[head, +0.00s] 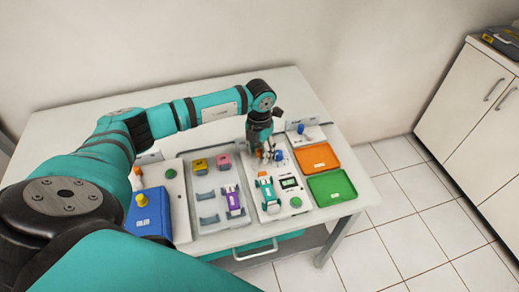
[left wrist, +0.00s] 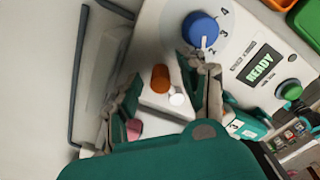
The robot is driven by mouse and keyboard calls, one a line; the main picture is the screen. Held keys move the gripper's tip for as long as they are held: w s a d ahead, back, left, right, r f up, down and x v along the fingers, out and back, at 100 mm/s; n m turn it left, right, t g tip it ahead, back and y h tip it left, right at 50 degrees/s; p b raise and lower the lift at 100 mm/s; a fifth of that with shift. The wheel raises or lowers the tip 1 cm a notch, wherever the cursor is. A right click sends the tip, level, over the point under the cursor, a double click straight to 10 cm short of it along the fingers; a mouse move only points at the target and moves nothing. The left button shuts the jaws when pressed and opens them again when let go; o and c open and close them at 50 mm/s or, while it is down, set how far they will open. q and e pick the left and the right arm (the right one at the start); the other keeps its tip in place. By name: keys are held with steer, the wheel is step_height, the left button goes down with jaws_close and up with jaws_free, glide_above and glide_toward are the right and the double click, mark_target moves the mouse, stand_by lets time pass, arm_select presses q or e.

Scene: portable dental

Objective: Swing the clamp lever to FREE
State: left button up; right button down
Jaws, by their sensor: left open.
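My left gripper (head: 263,150) is open and points down over the back part of the white device panel (head: 297,208). In the head view the gripper mostly hides this spot. My right gripper is not in view.
A blue dial (left wrist: 201,30), a READY display (left wrist: 261,63) and a green button (left wrist: 290,90) are close by. A teal device (head: 267,192) lies on the panel. Orange (head: 317,157) and green (head: 331,187) trays are right; a grey tray (head: 207,222) with several parts is left.

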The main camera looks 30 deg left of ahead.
mark_target(245, 162)
arm_select(q)
jaws_close()
stand_by(0.3)
steer(key=shift+a+n, duration=0.2)
steer(key=shift+n, duration=0.2)
stand_by(0.3)
steer(key=n, duration=0.1)
steer(key=a+n, duration=0.1)
steer(key=shift+s+n, duration=0.3)
steer(key=shift+n, duration=0.1)
steer(key=n, duration=0.1)
steer(key=s+n, duration=0.1)
steer(key=n, duration=0.1)
steer(key=shift+a+n+p, duration=0.3)
steer(key=shift+a+p, duration=0.05)
steer(key=shift+a, duration=0.05)
steer(key=n, duration=0.1)
steer(key=s+n, duration=0.1)
steer(key=n, duration=0.1)
steer(key=shift+a+p, duration=0.3)
steer(key=shift+p, duration=0.1)
steer(key=shift+s+a+n+p, duration=0.1)
steer(key=shift+s+n+p, duration=0.15)
steer(key=shift+n, duration=0.6)
steer(key=shift+s+n+p, duration=0.15)
steer(key=shift+s+n, duration=0.15)
steer(key=shift+n, duration=0.55)
steer(key=shift+f, duration=0.1)
